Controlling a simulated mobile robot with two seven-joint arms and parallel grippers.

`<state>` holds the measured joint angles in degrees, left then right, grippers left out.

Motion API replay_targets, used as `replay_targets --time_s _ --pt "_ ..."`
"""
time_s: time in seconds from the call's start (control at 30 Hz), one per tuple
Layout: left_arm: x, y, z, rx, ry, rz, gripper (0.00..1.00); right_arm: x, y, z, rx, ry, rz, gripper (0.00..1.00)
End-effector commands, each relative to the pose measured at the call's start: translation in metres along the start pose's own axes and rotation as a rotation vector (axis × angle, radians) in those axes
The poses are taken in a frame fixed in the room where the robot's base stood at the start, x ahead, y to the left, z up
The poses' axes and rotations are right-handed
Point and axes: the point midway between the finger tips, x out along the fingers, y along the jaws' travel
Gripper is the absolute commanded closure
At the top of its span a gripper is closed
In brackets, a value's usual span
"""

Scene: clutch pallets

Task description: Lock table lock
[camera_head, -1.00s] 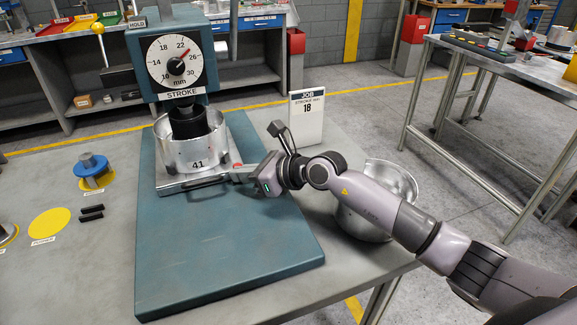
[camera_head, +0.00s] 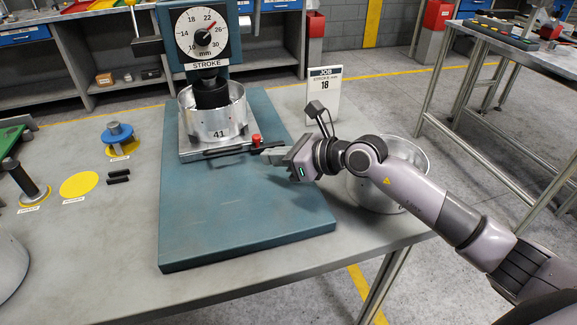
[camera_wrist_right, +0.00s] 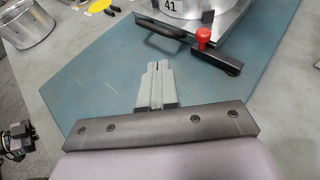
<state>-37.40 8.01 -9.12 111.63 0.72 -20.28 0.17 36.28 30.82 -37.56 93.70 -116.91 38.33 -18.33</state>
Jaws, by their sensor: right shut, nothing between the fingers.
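The table lock is a dark lever with a red knob (camera_head: 256,140) at the front right of the press's sliding metal table (camera_head: 196,153). In the right wrist view, the red knob (camera_wrist_right: 203,36) stands up beside a black bar (camera_wrist_right: 215,60). My right gripper (camera_head: 266,154) is shut and empty, just in front and right of the knob, above the blue base plate. Its closed fingers (camera_wrist_right: 157,75) show apart from the knob in the wrist view. A metal pot marked 41 (camera_head: 213,122) sits on the sliding table under the black press ram.
The blue base plate (camera_head: 240,220) is clear in front of the sliding table. A job card reading 18 (camera_head: 322,92) stands behind my right arm, and a shiny metal pot (camera_head: 415,160) stands partly behind it. A blue-topped part (camera_head: 117,133) stands at left.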

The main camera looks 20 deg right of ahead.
Motion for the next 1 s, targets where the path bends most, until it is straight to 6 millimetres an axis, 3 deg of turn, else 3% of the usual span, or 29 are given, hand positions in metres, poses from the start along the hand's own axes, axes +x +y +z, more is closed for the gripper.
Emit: replay_targets --time_s 0.5,1.0 --pt "0.001 0.0 -0.001 0.001 0.005 0.0 1.0 -0.052 0.034 0.003 0.0 0.0 0.0 1.0" --pt "0.001 0.0 -0.002 0.001 0.005 0.0 1.0 -0.057 0.037 0.004 0.001 -0.001 -0.001 1.0"
